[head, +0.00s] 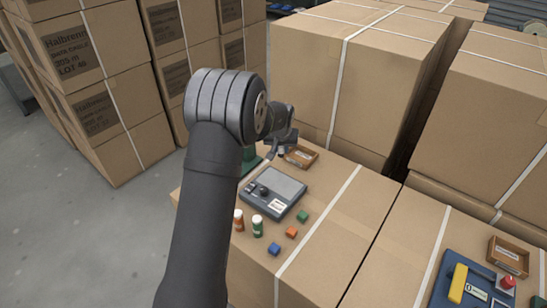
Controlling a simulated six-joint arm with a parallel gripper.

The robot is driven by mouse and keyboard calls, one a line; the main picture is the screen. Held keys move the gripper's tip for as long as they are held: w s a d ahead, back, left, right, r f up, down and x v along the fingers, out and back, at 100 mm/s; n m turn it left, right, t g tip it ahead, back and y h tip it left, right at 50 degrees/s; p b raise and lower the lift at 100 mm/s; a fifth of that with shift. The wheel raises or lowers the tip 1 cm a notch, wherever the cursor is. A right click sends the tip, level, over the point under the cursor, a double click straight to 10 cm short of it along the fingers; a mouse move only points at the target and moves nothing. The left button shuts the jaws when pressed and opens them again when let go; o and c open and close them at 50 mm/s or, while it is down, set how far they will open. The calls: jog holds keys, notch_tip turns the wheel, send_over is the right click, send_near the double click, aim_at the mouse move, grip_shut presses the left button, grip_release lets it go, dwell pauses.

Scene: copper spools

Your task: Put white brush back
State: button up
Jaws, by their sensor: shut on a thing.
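My gripper (270,151) is small in the head view, at the end of my dark arm, above the back left of a grey device. It is shut on a thin pale stick (254,171), which looks like the white brush. The stick slants down and left from the fingers. Its far end is close to my forearm, and I cannot tell whether it touches anything below. The grey device (284,183) has a flat top panel, dark knobs and a white label. A small open brown tray (301,149) with a label stands behind it, right of my gripper.
Two small bottles, orange (239,221) and green (257,227), stand in front of the device. Tall cartons (355,75) rise behind. A blue device (475,285) sits at right.

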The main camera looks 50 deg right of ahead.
jog(key=w+f, duration=0.2)
jog(key=w, duration=0.1)
jog(key=shift+w+d, duration=0.15)
jog(key=shift+w, duration=0.05)
jog(key=shift+f, duration=2)
jog(key=shift+f, duration=0.2)
jog(key=o, duration=1)
jog(key=shift+c, duration=0.2)
jog(key=shift+r, duration=0.1)
jog(key=v, duration=1.2)
